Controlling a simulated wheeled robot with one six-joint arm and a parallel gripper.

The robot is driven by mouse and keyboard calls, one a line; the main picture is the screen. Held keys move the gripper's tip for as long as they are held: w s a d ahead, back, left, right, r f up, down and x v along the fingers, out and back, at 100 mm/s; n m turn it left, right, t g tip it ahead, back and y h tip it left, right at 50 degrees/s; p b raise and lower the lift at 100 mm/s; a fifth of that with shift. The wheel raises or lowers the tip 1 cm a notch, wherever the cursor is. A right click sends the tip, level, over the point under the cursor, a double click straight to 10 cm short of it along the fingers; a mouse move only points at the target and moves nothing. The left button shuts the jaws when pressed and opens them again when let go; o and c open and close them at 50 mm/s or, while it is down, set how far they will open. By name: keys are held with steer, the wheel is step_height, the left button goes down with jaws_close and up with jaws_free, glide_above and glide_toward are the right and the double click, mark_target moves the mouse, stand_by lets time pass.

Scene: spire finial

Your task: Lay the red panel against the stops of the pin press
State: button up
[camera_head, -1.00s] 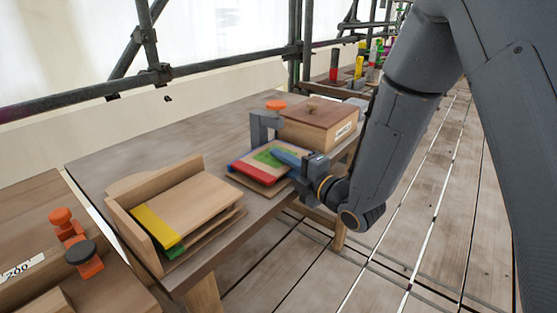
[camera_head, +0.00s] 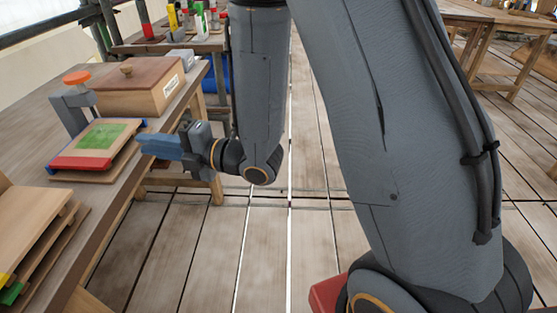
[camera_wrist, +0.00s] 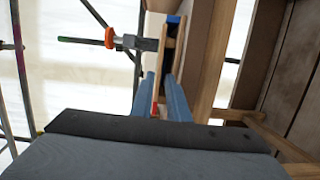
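The red panel (camera_head: 118,136), a thin wooden board with a red strip along its front edge and a green patch on top, lies flat on the pin press. The press has a grey bracket (camera_head: 73,108) with an orange knob (camera_head: 77,77); blue bits show at the panel's corners. Whether the panel touches the stops is unclear. My gripper (camera_head: 143,144) is just right of the panel, its blue fingers pointing at its edge.
A wooden box (camera_head: 140,88) with a knobbed lid stands behind the press. A rack of stacked boards (camera_head: 28,225) is at the bench's near left. Another bench with coloured items (camera_head: 190,42) stands behind.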

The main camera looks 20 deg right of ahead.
steer(key=w+d+f+m+h, duration=0.2)
steer(key=w+d+m+h, duration=0.1)
steer(key=d+m+h, duration=0.15)
steer(key=w+d+f+m+h, duration=0.2)
steer(key=w+d+m+h, duration=0.1)
steer(key=d, duration=0.3)
steer(key=s+d+f+m+g+h, duration=0.1)
steer(key=s+d+m+g+h, duration=0.15)
steer(key=d+m+h, duration=0.7)
steer(key=s+d+r+m+g+y, duration=0.1)
steer(key=s+d+m+g, duration=0.2)
steer(key=s, duration=0.7)
steer(key=s+d+r+m+g+y, duration=0.1)
steer(key=s+d+m+g, duration=0.3)
steer(key=s+d+m, duration=0.3)
steer(key=s+m, duration=0.3)
steer(key=s, duration=0.1)
steer(key=shift+s+r, duration=0.2)
steer(key=shift+r, duration=0.05)
steer(key=shift+r+g, duration=0.1)
steer(key=shift+g, duration=0.15)
